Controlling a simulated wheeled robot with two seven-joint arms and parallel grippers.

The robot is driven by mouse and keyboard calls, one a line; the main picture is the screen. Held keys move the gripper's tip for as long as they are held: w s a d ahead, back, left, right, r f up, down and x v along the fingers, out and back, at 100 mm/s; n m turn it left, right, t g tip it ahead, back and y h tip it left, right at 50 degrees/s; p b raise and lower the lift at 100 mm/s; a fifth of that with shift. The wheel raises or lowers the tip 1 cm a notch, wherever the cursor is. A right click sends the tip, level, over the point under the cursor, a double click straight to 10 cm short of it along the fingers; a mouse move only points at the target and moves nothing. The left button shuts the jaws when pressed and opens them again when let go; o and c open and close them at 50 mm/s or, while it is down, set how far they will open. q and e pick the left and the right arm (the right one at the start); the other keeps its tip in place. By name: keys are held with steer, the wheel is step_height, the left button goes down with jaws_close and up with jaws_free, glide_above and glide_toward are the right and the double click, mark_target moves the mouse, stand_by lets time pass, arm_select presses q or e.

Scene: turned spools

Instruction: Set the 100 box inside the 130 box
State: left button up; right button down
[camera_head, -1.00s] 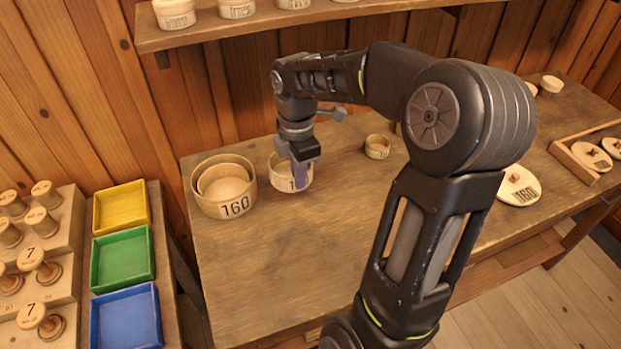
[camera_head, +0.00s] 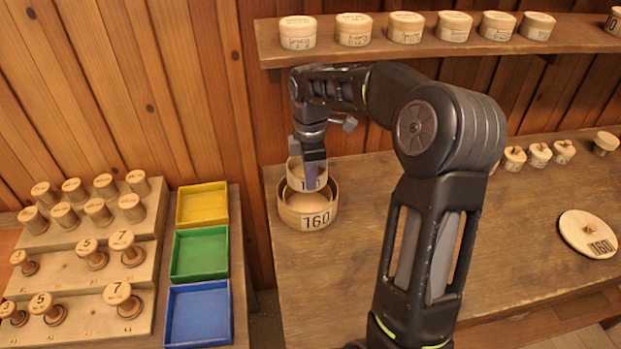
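My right gripper (camera_head: 312,170) is shut on a small round pale wooden box (camera_head: 295,176), taken to be the 100 box; a finger covers part of its label, which starts with 1. It is held over the larger round 160 box (camera_head: 290,214) on the workbench. A smaller round box, taken to be the 130 box, sits inside the 160 box; the held box now mostly hides it, and its number cannot be read. I cannot tell whether the held box touches it. My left gripper is out of view.
A 160 lid (camera_head: 575,232) lies on the bench at right, with small knobbed pieces behind it. A shelf of round boxes (camera_head: 405,27) runs above. Yellow, green (camera_head: 200,254) and blue trays and a stepped spool rack (camera_head: 75,265) stand at left.

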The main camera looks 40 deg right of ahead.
steer(key=shift+f+b, duration=1.15)
steer(key=shift+f, duration=0.3)
steer(key=shift+f, duration=0.2)
stand_by(0.4)
steer(key=shift+f+b, duration=0.45)
steer(key=shift+f, duration=0.25)
steer(key=shift+f, duration=0.15)
steer(key=shift+f+b, duration=0.4)
steer(key=shift+f, duration=0.15)
steer(key=shift+f, duration=0.2)
stand_by(0.7)
